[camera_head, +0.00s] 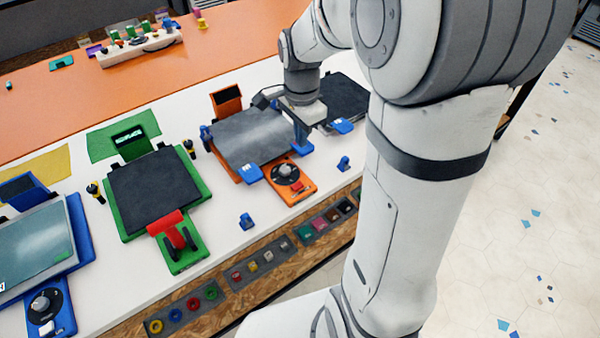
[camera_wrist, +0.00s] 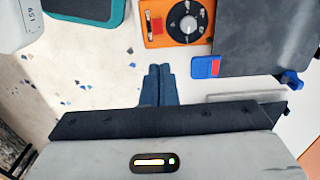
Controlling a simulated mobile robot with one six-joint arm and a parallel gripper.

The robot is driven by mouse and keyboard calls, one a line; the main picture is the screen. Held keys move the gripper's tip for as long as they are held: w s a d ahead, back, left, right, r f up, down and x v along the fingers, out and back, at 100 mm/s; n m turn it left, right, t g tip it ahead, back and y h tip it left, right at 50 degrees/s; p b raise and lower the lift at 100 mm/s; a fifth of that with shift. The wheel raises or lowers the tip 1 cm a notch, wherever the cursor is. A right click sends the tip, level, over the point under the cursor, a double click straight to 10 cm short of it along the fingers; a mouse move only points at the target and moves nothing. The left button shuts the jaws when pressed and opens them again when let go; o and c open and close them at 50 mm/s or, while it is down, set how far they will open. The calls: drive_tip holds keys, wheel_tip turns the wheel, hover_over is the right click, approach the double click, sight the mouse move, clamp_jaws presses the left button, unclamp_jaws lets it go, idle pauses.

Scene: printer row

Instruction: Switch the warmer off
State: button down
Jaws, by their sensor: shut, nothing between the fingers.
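I cannot tell for sure which machine is the warmer. An orange-framed machine with a grey plate (camera_head: 255,135) stands nearest to my gripper. Its orange control panel (camera_head: 303,190) carries a black dial with a grey knob (camera_head: 286,171) and a small red switch (camera_head: 297,187). In the wrist view the panel (camera_wrist: 178,39) is at the top, with the dial (camera_wrist: 188,21) and the red switch (camera_wrist: 157,26). My gripper (camera_head: 301,148) is near the right end of this machine, apart from the dial and switch. Its blue fingers (camera_wrist: 157,70) are together and empty.
A green machine (camera_head: 200,185) with a red lever (camera_head: 171,228) stands left of the orange one. A blue machine (camera_head: 75,225) with a dial is farther left. Small blue pieces (camera_head: 246,221) stand on the white table (camera_head: 215,225). My arm hides part of the right side.

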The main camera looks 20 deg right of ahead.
sight(301, 182)
wheel_tip(301, 182, down, 14)
idle(0.6)
drive_tip(key=shift+f, duration=0.2)
drive_tip(key=shift+s+a+r, duration=0.1)
idle(0.3)
drive_tip(key=shift+s+a+r, duration=0.15)
drive_tip(key=shift+a+r, duration=0.1)
drive_tip(key=shift+a, duration=0.35)
wheel_tip(301, 182, up, 14)
drive_tip(key=d+p, duration=0.2)
drive_tip(key=shift+w+d, duration=0.15)
drive_tip(key=shift+w, duration=0.2)
